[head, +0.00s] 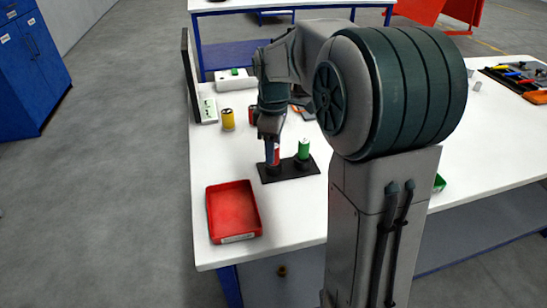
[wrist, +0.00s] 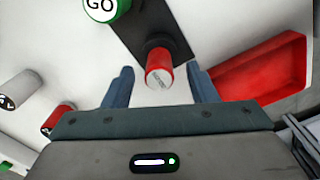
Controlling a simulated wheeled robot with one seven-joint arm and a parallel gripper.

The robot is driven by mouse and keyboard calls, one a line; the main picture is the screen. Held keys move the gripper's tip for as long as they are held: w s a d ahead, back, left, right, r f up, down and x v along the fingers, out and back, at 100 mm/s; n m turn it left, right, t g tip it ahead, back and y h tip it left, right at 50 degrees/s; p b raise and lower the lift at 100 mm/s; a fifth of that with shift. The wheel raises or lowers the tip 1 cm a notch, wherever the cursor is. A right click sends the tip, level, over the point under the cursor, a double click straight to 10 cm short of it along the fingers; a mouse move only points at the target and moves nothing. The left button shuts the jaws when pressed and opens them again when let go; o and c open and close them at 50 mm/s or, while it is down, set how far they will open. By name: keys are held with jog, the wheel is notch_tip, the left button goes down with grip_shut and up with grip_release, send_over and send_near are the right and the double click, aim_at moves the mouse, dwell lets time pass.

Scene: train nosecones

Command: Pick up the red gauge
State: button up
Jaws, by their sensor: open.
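The red gauge (wrist: 159,70) is a short red cylinder with a pale marked end face. It stands on a black base plate (wrist: 133,30), and in the head view the red gauge (head: 276,157) shows partly behind my gripper. My gripper (head: 271,150) points down over it from above. In the wrist view my gripper (wrist: 163,80) is open, with one blue finger on each side of the red gauge and clear gaps between. A green GO gauge (wrist: 101,8) stands on the same plate; it also shows in the head view (head: 304,149).
A red tray (head: 233,209) lies at the table's near left corner and looks empty. A yellow cylinder (head: 228,119) and another red cylinder (head: 252,114) stand behind the plate. A dark upright panel (head: 191,75) edges the table's left. White table (head: 222,163) is bare between tray and plate.

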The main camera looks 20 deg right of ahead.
jog(key=shift+f, duration=0.7)
jog(key=c, duration=1.1)
jog(key=shift+r, duration=0.1)
